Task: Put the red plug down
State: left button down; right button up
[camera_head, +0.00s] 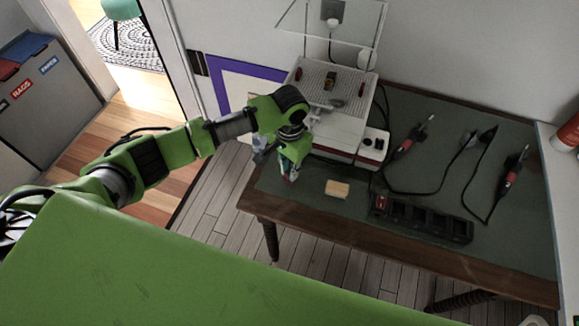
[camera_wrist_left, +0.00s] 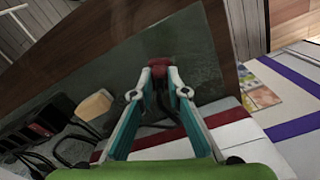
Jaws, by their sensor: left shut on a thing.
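My left gripper (camera_head: 289,172) is over the near left part of the green-topped table (camera_head: 310,200), in front of a white machine. In the left wrist view its two fingertips (camera_wrist_left: 161,74) are shut on a small red plug (camera_wrist_left: 159,62). The green table top (camera_wrist_left: 180,45) lies behind the plug in that view. I cannot tell whether the plug touches the table. The plug's lower part is partly hidden between the fingertips. My right gripper is not in view.
A tan block (camera_head: 337,189) lies right of the gripper. A black power strip (camera_head: 420,220) with a red part is farther right. Two red-and-black corded tools (camera_head: 404,147) (camera_head: 511,177) lie behind it. The white machine (camera_head: 338,125) stands at the back left. The table's wooden front edge (camera_head: 330,232) is close.

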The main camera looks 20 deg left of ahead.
pick_arm(q)
jog(key=shift+f, duration=0.1)
jog(key=c, duration=2)
grip_release()
notch_tip(320, 180, up, 13)
jog(key=shift+r+b, duration=0.1)
jog(key=shift+b, duration=0.4)
